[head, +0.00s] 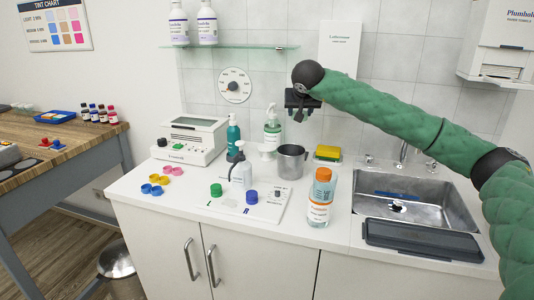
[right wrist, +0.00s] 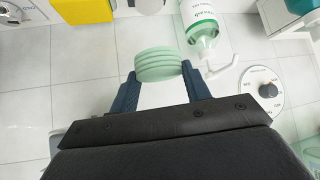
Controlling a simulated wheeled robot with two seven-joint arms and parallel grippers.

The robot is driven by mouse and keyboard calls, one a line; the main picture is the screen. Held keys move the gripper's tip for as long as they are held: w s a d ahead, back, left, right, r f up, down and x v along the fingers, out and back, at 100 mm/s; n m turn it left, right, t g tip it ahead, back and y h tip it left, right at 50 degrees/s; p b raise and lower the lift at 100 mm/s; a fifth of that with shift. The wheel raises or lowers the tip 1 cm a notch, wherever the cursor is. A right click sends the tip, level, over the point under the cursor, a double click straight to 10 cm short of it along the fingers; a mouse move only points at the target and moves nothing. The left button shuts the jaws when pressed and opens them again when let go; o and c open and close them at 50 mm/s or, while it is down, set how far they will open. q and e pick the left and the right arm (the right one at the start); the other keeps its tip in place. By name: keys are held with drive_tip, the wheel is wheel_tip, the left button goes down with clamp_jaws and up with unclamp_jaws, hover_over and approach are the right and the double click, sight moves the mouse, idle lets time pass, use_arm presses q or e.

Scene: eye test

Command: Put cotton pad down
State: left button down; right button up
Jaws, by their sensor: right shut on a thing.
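My right gripper (head: 300,112) hangs in the air in front of the tiled wall, above the steel cup (head: 291,161) and the green-labelled pump bottle (head: 272,128). In the right wrist view the gripper (right wrist: 160,82) is shut on a pale green, ribbed, rounded thing (right wrist: 158,64), which I take to be the cotton pad. It sits between the two blue fingertips, clear of the counter. In the head view I cannot make the pad out at the gripper. My left gripper is not in view.
The counter holds a tester box (head: 190,140), a white panel (head: 262,207) with green and blue caps, an orange-capped bottle (head: 320,198) and a yellow sponge (head: 328,152). A sink (head: 410,212) is at right. A glass shelf (head: 240,47) is left of the gripper.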

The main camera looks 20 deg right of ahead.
drive_tip(key=p, duration=0.1)
hover_over(267, 148)
drive_tip(key=f, duration=0.6)
drive_tip(key=shift+w+d+f, duration=0.15)
drive_tip(key=shift+w+f, duration=0.05)
drive_tip(key=shift+f, duration=2.3)
drive_tip(key=shift+f, duration=0.35)
drive_tip(key=o, duration=1)
drive_tip(key=shift+r, duration=0.1)
